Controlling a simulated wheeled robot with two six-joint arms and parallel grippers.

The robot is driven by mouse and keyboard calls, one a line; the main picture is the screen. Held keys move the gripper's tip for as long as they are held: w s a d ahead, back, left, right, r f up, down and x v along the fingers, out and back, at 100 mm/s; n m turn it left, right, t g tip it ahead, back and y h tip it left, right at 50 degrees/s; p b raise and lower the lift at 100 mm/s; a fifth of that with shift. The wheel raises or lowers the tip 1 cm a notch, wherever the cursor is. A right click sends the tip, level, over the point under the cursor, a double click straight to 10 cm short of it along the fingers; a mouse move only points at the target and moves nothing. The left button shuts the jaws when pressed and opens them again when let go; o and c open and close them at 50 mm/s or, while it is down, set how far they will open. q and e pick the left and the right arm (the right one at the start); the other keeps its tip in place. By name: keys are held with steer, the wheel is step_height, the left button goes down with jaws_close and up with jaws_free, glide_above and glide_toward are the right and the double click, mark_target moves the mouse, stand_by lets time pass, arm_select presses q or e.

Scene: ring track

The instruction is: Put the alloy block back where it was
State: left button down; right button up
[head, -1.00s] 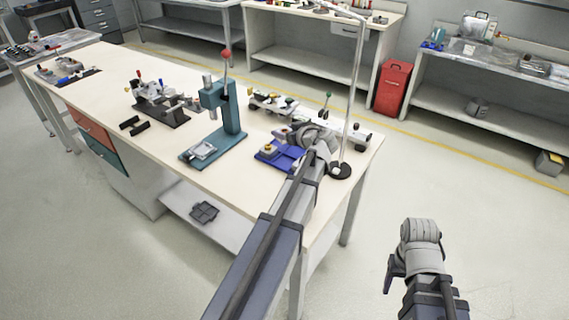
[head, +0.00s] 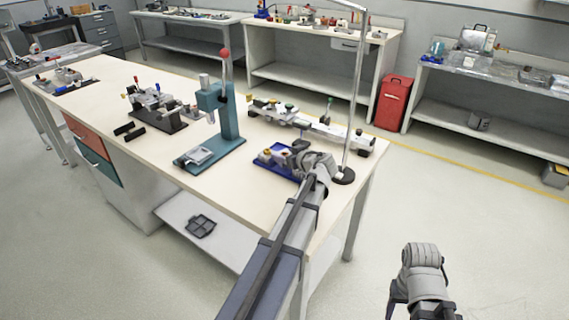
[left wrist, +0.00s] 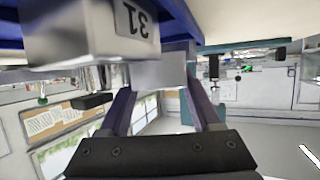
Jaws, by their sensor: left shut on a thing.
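My left gripper (head: 299,150) is low over the blue tray (head: 262,163) near the right end of the long bench. In the left wrist view, which is upside down, its fingers (left wrist: 160,85) are shut on a plain grey metal block (left wrist: 160,70), apparently the alloy block. A larger metal block marked 31 (left wrist: 90,35) stands on the tray close beside it. I cannot tell whether the held block touches the tray. My right arm's dark end part (head: 397,292) hangs over the floor; its fingers are unclear.
A lamp-like stand (head: 346,174) rises just right of my left gripper. A teal press (head: 222,125) stands to the left of the tray. A long rail fixture (head: 305,124) lies behind the tray. Bare bench top lies in front of the press.

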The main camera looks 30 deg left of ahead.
arm_select(q)
steer(key=shift+f, duration=0.65)
arm_select(e)
steer(key=shift+f, duration=0.7)
arm_select(q)
steer(key=shift+f+b, duration=0.25)
steer(key=shift+b, duration=0.2)
steer(key=shift+c, duration=0.4)
jaws_free()
arm_select(e)
steer(key=shift+f, duration=0.15)
arm_select(q)
steer(key=shift+r, duration=0.15)
steer(key=shift+r+p, duration=0.25)
steer(key=shift+p, duration=0.2)
steer(key=p+v, duration=0.4)
steer(key=v, duration=0.6)
steer(key=shift+s+d, duration=0.25)
steer(key=shift+d, duration=0.1)
steer(key=shift+s+d+r, duration=0.2)
steer(key=shift+s+d, duration=0.05)
steer(key=shift+d, duration=0.25)
arm_select(e)
steer(key=shift+r, duration=2.45)
